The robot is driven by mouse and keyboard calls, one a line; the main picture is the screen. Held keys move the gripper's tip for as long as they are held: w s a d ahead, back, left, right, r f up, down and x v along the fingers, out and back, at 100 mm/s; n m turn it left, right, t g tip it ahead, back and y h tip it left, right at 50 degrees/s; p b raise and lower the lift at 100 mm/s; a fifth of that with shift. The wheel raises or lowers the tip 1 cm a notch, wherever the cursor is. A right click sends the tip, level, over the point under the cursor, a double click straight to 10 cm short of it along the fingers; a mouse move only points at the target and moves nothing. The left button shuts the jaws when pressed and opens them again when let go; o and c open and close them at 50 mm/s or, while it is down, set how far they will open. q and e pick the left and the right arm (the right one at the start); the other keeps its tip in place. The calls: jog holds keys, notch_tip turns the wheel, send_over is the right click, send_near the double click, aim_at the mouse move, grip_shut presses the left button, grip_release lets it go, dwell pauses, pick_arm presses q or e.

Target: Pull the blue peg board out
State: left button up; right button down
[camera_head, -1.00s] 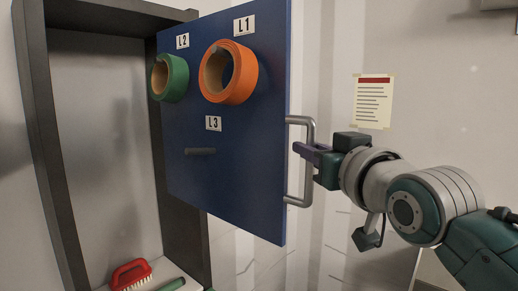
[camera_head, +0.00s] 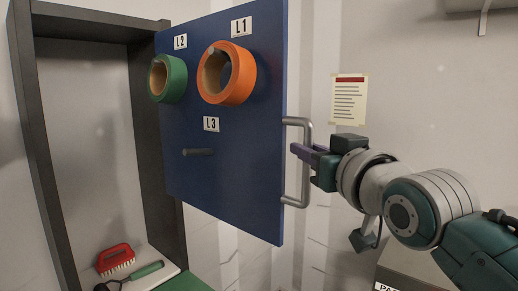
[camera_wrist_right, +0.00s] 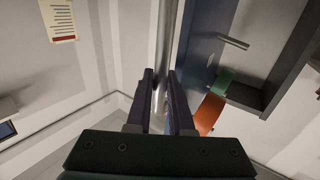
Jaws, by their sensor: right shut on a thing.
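The blue peg board (camera_head: 228,185) stands out from the dark cabinet frame, upright, with a metal handle (camera_head: 304,185) on its right edge. My right gripper (camera_head: 303,152) is shut on the upright bar of this handle. In the right wrist view the bar (camera_wrist_right: 165,45) runs between the two fingers (camera_wrist_right: 160,88). A green roll (camera_head: 172,80) hangs under label L2 and an orange roll (camera_head: 238,78) under L1. The L3 peg (camera_head: 198,152) is bare. My left gripper is out of view.
The cabinet's dark frame (camera_head: 48,150) stands at the left. On its floor lie a red brush (camera_head: 115,257) and a green-handled tool (camera_head: 146,271). A notice (camera_head: 349,101) is on the wall. A labelled box (camera_head: 415,275) stands at lower right, below my arm.

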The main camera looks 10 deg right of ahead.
jog(key=c, duration=0.8)
grip_release()
jog(key=shift+s+d, duration=0.1)
jog(key=shift+d, duration=0.05)
jog(key=shift+s, duration=0.15)
jog(key=s+b, duration=0.4)
jog(key=s, duration=0.5)
jog(key=shift+s+d, duration=0.35)
jog(key=s+f+g+p, duration=0.5)
jog(key=s+f+g, duration=0.1)
jog(key=s, duration=0.6)
jog(key=s+f+n+g+h+p, duration=0.1)
jog(key=s+f+g+p, duration=0.4)
jog(key=s, duration=0.8)
notch_tip(320, 180, down, 2)
jog(key=g, duration=0.3)
jog(key=shift+a+f, duration=0.25)
